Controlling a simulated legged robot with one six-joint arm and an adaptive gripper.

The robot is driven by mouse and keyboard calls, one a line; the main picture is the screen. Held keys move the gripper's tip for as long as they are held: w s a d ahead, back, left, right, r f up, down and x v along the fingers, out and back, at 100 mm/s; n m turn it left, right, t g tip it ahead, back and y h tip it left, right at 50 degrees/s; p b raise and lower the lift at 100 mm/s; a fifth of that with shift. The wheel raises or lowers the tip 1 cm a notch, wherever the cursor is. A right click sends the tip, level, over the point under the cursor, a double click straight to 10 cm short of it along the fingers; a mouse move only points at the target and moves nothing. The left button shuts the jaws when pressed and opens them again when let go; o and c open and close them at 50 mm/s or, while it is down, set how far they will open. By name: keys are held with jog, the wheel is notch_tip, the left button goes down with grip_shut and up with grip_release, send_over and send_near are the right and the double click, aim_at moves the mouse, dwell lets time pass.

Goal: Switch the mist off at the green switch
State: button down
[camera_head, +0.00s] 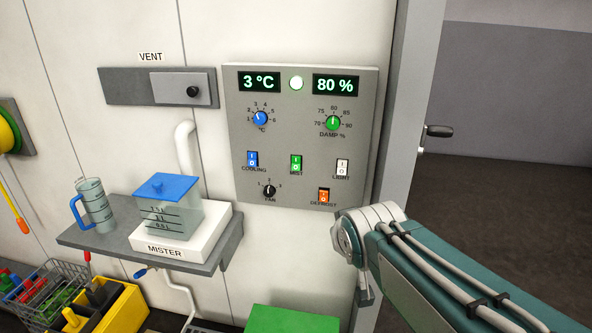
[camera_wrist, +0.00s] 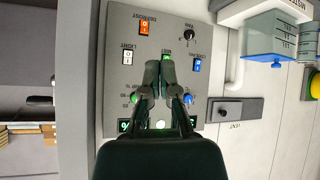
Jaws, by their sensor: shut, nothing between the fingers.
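The green switch (camera_head: 296,164), labelled MIST, sits in the middle of the grey control panel (camera_head: 220,85). It has an I mark above and an O mark below; I cannot tell for sure which half is pressed in. My gripper (camera_wrist: 158,68) is shut and empty in the wrist view, which shows the panel upside down. Its fingertips point at the panel in front of the MIST switch and largely cover it. I cannot tell whether they touch it. In the head view my arm shows at lower right, but the fingers cannot be made out.
A blue COOLING switch (camera_head: 252,159), a white LIGHT switch (camera_head: 342,167) and an orange DEFROST switch (camera_head: 324,195) surround the green one. Dials and lit displays are above. The mister (camera_head: 168,215) stands on a shelf at left. A door handle (camera_head: 439,131) juts out at right.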

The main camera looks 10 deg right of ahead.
aim_at(296, 163)
jog(key=w+a+f+n+t+y, duration=0.1)
jog(key=w+n+t+y, duration=0.1)
jog(key=w, duration=0.7)
jog(key=w+a+f+n+t+y, duration=0.1)
jog(key=w+a+n+t+y, duration=0.1)
jog(key=w, duration=0.8)
jog(key=w+a+f+n+t+y, duration=0.1)
jog(key=w+t, duration=0.3)
jog(key=w, duration=0.5)
jog(key=shift+w+a+f+n+y, duration=0.25)
jog(key=shift+w+f+n+y, duration=0.15)
jog(key=shift+y, duration=0.4)
jog(key=shift+w+d+f, duration=0.55)
jog(key=shift+w, duration=0.7)
jog(key=shift+w+d+f, duration=0.55)
jog(key=shift+w, duration=0.7)
jog(key=shift+w+d+f, duration=0.55)
jog(key=shift+w, duration=0.7)
jog(key=shift+w, duration=0.1)
jog(key=shift+w+d, duration=0.15)
jog(key=shift+w, duration=0.05)
jog(key=shift+w+d+f, duration=0.1)
jog(key=shift+w+f, duration=0.1)
jog(key=shift+w, duration=0.1)
